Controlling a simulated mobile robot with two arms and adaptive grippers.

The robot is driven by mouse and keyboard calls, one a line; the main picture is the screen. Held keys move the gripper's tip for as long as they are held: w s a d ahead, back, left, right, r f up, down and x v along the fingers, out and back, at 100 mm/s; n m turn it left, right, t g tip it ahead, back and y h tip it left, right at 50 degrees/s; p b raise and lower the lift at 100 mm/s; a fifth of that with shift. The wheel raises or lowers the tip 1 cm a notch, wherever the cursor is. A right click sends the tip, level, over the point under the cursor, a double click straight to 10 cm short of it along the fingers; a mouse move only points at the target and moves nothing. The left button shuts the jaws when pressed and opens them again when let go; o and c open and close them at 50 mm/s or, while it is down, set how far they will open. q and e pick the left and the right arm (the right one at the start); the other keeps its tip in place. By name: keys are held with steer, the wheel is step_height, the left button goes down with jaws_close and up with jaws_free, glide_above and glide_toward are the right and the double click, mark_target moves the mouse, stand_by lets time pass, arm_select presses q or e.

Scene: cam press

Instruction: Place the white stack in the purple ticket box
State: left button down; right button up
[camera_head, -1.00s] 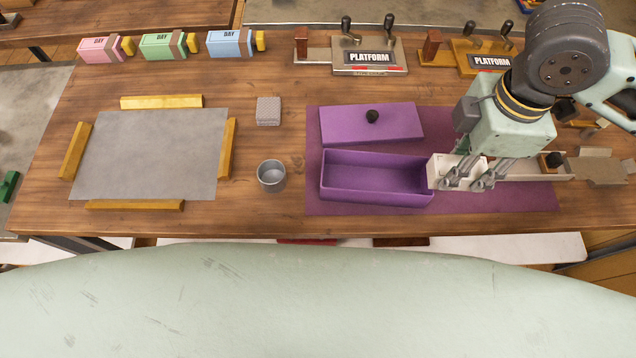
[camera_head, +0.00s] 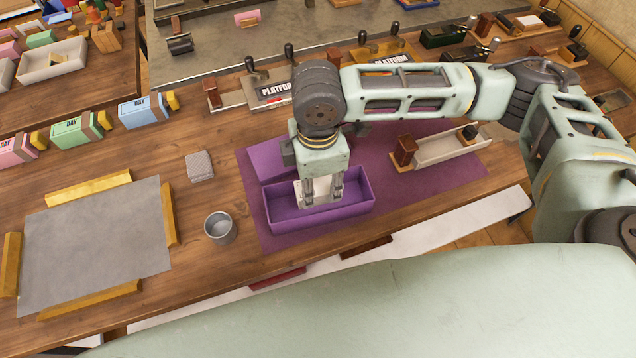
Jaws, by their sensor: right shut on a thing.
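The purple ticket box (camera_head: 345,212) stands open on a purple mat (camera_head: 440,182) near the table's front edge. Its lid (camera_head: 268,166) lies behind it, partly hidden by my arm. My right gripper (camera_head: 322,198) points down over the box and is shut on the white stack (camera_head: 299,190). The stack shows to the left of the fingers, at the box opening. Its lower part is hard to make out, so I cannot tell whether it touches the box floor. My left gripper is not in view.
A pale tray (camera_head: 450,150) with a brown block (camera_head: 404,150) lies right of the box. A metal cup (camera_head: 220,228) and a grey patterned block (camera_head: 199,166) stand to its left. A grey sheet (camera_head: 95,245) between yellow bars lies farther left.

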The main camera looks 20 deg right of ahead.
mark_target(318, 185)
steer(key=shift+f, duration=1.05)
steer(key=shift+f, duration=0.25)
steer(key=shift+f, duration=0.25)
steer(key=o, duration=0.9)
steer(key=shift+o, duration=0.2)
step_height(318, 185, up, 13)
steer(key=shift+b, duration=0.45)
steer(key=shift+r, duration=0.1)
